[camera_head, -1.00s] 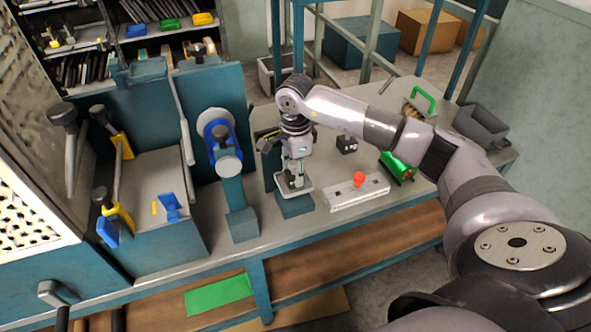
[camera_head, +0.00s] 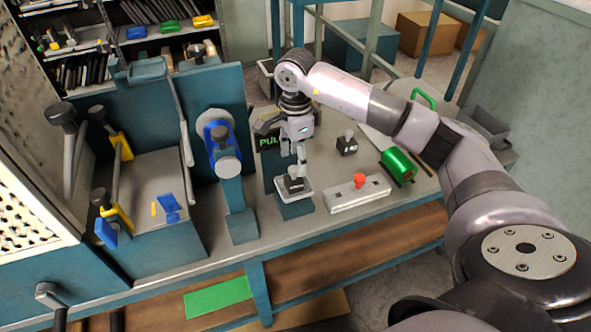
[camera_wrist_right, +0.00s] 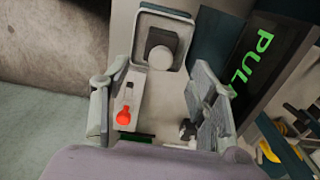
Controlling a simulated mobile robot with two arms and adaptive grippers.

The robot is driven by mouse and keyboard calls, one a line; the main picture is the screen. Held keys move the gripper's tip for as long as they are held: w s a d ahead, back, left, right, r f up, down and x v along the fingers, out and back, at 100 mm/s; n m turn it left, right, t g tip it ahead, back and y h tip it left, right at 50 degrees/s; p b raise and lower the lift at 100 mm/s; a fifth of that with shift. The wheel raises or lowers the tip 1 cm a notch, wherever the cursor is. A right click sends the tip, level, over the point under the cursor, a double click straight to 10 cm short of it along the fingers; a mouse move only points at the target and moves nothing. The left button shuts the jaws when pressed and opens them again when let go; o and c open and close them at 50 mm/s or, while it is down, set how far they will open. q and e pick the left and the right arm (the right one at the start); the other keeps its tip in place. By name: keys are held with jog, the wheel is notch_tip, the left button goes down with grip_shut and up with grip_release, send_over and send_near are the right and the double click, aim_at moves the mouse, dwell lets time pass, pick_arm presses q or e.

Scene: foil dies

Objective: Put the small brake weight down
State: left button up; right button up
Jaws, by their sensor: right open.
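The small brake weight (camera_head: 294,184), a dark block with a grey knob, sits in a light-rimmed pan (camera_head: 307,193) on a teal block at the bench front. In the right wrist view the weight (camera_wrist_right: 160,52) stands inside the pan rim (camera_wrist_right: 190,20). My right gripper (camera_head: 299,166) is just above it, and in the wrist view its fingers (camera_wrist_right: 160,75) are spread apart with nothing held between them. A second dark weight with a knob (camera_head: 347,145) stands on the bench further back. My left gripper is not in view.
A pale control box with a red button (camera_head: 359,182) stands right of the pan. A green cylinder (camera_head: 398,163) lies beyond it. A blue-ringed press column (camera_head: 226,160) stands close on the left. A dark sign with green letters (camera_head: 270,142) is behind the gripper.

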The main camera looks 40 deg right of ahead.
aim_at(296, 168)
notch_tip(296, 168, up, 7)
jog(key=shift+b, duration=0.3)
jog(key=shift+f, duration=0.1)
dwell(0.4)
